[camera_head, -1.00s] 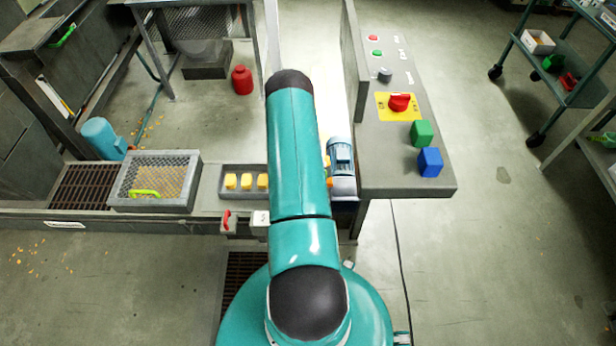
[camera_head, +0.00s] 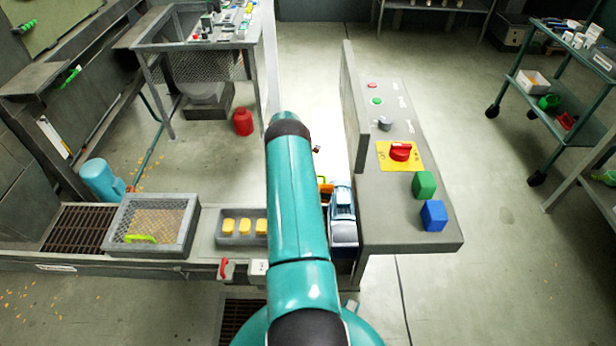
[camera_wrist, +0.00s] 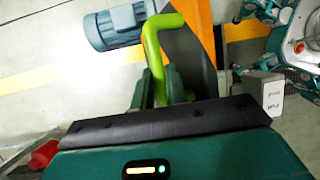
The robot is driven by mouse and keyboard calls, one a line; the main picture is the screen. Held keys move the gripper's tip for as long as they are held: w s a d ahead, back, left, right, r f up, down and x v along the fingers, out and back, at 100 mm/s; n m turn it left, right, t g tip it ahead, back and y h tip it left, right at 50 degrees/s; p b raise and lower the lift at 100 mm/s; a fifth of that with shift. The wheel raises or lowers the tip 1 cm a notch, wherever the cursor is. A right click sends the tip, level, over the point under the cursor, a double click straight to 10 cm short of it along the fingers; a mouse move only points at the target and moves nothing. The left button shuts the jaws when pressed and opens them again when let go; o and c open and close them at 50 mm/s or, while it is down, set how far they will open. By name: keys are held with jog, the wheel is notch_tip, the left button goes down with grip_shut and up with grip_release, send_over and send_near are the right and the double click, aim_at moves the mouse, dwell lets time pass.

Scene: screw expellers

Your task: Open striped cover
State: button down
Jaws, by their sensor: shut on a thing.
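In the wrist view my gripper (camera_wrist: 163,92) is shut on a bright green bent handle (camera_wrist: 155,48). Behind the handle is a dark and orange surface (camera_wrist: 187,42), which looks like part of the striped cover; most of it is hidden by my gripper and the handle. In the head view my arm hides the gripper and nearly all of the cover. Only a small orange bit (camera_head: 325,189) shows beside the arm, next to a blue motor (camera_head: 342,203).
A grey control panel (camera_head: 410,220) with a red switch (camera_head: 400,151), a green block (camera_head: 424,185) and a blue block (camera_head: 433,216) stands close right of my arm. A mesh lid (camera_head: 180,218) with a green handle and a tray of yellow blocks (camera_head: 228,240) lie left.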

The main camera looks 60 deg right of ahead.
jog(key=shift+w+d+f, duration=0.15)
jog(key=shift+f, duration=0.1)
jog(key=c, duration=1.5)
grip_release()
jog(key=shift+f, duration=0.1)
jog(key=shift+o, duration=0.5)
jog(key=shift+r, duration=0.2)
jog(key=shift+d, duration=0.1)
jog(key=v, duration=0.7)
jog(key=shift+r, duration=0.25)
jog(key=shift+w, duration=0.1)
